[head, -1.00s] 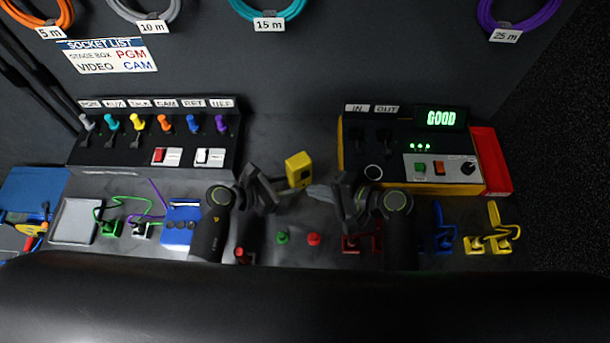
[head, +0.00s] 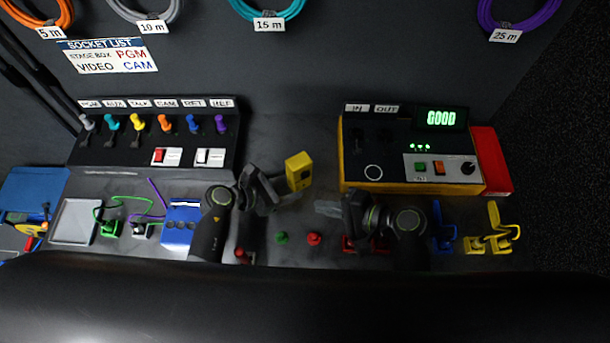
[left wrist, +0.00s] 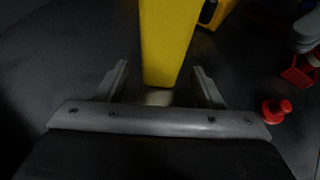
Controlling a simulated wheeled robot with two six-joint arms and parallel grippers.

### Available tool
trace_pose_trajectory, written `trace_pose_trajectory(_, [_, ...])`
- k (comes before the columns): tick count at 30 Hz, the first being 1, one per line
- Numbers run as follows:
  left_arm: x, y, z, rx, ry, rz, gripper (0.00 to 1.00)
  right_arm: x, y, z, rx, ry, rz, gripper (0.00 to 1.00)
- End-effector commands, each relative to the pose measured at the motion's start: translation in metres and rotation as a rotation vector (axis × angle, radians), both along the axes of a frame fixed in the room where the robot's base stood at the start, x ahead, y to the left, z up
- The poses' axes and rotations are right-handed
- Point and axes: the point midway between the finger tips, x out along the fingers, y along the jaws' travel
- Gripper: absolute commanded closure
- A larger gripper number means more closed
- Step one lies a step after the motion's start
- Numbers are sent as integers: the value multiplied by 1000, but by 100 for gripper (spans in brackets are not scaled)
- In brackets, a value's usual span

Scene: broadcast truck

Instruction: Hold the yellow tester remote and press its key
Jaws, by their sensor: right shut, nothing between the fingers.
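The yellow tester remote (head: 299,171) is held at the tips of my left gripper (head: 284,182), in the middle of the head view. In the left wrist view the remote (left wrist: 167,40) stands between the two fingers and runs out of the top of the picture. Its small dark key shows faintly on its face in the head view. My right gripper (head: 326,208) is shut and empty, to the lower right of the remote and apart from it. The tester box (head: 345,165) at the right shows a lit GOOD display (head: 441,118).
A switch panel (head: 100,155) stands at the left. A green button (head: 282,238) and a red button (head: 314,239) are on the bench below the grippers. Blue (head: 443,240) and yellow (head: 503,243) connectors lie at the right.

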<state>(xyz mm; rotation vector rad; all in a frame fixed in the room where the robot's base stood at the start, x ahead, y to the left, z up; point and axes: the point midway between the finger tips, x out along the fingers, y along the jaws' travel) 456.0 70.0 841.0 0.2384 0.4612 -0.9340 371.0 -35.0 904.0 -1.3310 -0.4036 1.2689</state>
Motion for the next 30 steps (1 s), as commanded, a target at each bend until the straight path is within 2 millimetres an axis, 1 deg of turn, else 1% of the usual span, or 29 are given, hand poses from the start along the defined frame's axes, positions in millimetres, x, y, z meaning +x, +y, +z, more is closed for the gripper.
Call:
trace_pose_trajectory(7, [0, 1, 0, 0, 0, 0, 38, 0, 0, 0, 0, 0, 0, 100])
trace_pose_trajectory(11, [-4, 7, 4, 1, -1, 1, 38, 0, 0, 0, 0, 0, 0, 100])
trace_pose_trajectory(16, [-18, 26, 16, 4, -2, 0, 38, 0, 0, 0, 0, 0, 0, 100])
trace_pose_trajectory(24, [-46, 66, 43, 5, -2, -1, 38, 0, 0, 0, 0, 0, 0, 100])
trace_pose_trajectory(27, [-54, 77, 50, 4, 0, 1, 38, 0, 0, 0, 0, 0, 0, 100])
trace_pose_trajectory(30, [-58, 83, 55, 2, -1, 0, 38, 0, 0, 0, 0, 0, 0, 100])
